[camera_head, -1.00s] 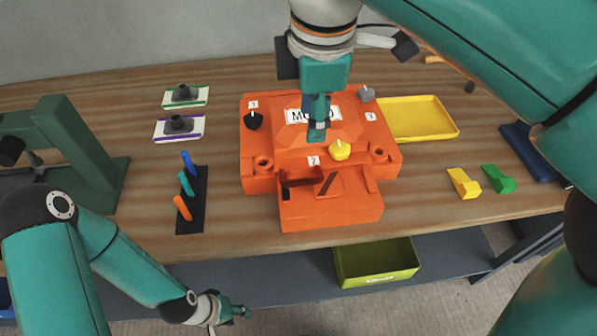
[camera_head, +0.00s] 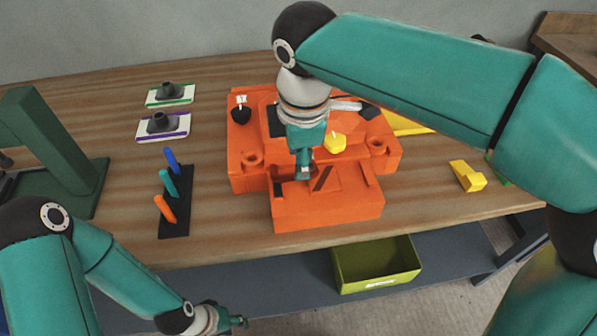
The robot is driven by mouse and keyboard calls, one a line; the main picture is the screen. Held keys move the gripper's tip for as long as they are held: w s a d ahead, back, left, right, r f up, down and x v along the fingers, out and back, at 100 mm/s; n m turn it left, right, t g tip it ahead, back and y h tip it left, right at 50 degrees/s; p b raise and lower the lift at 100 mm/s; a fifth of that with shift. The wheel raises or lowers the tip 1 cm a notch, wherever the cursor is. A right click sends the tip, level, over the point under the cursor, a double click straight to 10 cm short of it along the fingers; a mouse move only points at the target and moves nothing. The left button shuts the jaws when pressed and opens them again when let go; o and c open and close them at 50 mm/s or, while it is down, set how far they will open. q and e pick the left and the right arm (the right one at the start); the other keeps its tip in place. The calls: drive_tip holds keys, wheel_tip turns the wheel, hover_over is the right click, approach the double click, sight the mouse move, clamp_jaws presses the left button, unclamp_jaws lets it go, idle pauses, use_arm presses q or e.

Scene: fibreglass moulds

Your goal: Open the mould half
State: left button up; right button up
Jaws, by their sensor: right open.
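The orange mould (camera_head: 244,168) sits in the middle of the bench, with a lower orange block (camera_head: 328,210) in front. A black knob (camera_head: 241,114) stands at the mould's back left, and a yellow knob (camera_head: 335,143) stands near its front edge. My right gripper (camera_head: 304,174) is open and points down over the seam between mould and front block, left of the yellow knob. I cannot tell whether it touches. The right wrist and arm hide the mould's back middle, its label and the grey knob. My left gripper (camera_head: 240,322) is low, in front of the bench; its jaws are unclear.
A black rack (camera_head: 175,225) with blue, teal and orange tools stands left of the mould. Two cards with grey pieces (camera_head: 163,127) lie behind it. A yellow piece (camera_head: 468,176) lies right, near the partly hidden yellow tray (camera_head: 405,124). A green bin (camera_head: 375,265) sits below the bench.

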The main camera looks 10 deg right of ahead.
drive_tip(key=shift+w+f, duration=0.25)
drive_tip(key=shift+f, duration=0.9)
drive_tip(key=shift+w+f, duration=0.2)
drive_tip(key=shift+f, duration=0.9)
clamp_jaws()
